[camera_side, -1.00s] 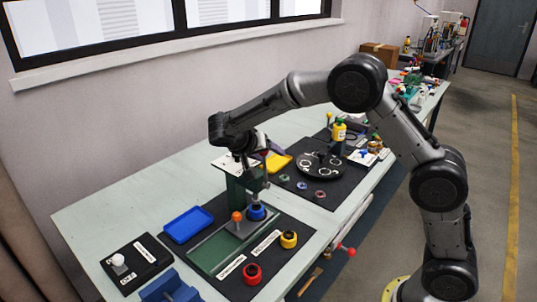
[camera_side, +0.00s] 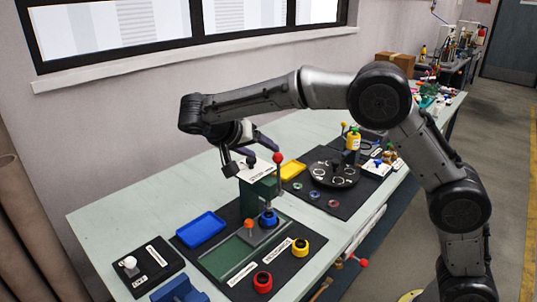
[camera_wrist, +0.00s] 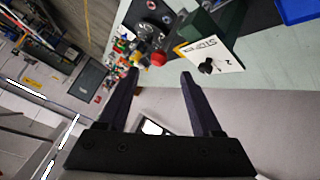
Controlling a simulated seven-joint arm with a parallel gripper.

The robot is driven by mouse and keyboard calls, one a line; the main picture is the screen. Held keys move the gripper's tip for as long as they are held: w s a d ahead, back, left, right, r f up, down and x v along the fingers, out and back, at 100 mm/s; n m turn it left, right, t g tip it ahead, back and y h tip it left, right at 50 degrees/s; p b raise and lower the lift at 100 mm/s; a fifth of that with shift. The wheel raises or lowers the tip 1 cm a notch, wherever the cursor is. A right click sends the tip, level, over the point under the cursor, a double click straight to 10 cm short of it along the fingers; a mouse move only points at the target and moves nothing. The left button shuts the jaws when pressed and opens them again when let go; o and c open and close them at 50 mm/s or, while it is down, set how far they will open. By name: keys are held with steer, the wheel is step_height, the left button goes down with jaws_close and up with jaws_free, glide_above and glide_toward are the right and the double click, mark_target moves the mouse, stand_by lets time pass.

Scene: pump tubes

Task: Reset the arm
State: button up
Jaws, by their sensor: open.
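My gripper (camera_side: 254,161) is in the air above the green press (camera_side: 262,188) on the bench in the side view. Its fingers are spread and nothing is between them. In the wrist view, my gripper (camera_wrist: 160,74) also shows two dark fingers wide apart and empty. The press has a lever with a red ball (camera_side: 278,157) beside the fingers and a white label plate on top, which the wrist view also shows (camera_wrist: 210,55). A blue round part (camera_side: 268,218) sits under the press, next to an orange knob (camera_side: 249,224).
A blue tray (camera_side: 201,229), a red ring-shaped part (camera_side: 262,282) and a yellow one (camera_side: 300,247) surround the press. A black turntable (camera_side: 333,174) and a yellow bottle (camera_side: 354,140) stand farther right. The wall and window are behind the bench.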

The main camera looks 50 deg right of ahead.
steer(key=shift+a+r, duration=0.35)
steer(key=s+d+r+m, duration=0.2)
steer(key=s+d+r, duration=0.25)
steer(key=r, duration=0.25)
steer(key=s+d+r+n+t+y, duration=0.1)
steer(key=s+d+y, duration=0.15)
steer(key=s, duration=0.35)
steer(key=s+d+r+y, duration=0.1)
steer(key=s+d, duration=0.2)
steer(key=s, duration=0.3)
steer(key=s+a+f+n+t+y, duration=0.25)
steer(key=s+f+n+y, duration=0.2)
steer(key=s, duration=0.75)
steer(key=s+a+f+n+t+y, duration=0.1)
steer(key=s+a+f+n+y, duration=0.1)
steer(key=a+f+n, duration=0.3)
steer(key=shift+f+n, duration=1.05)
steer(key=shift+f, duration=0.1)
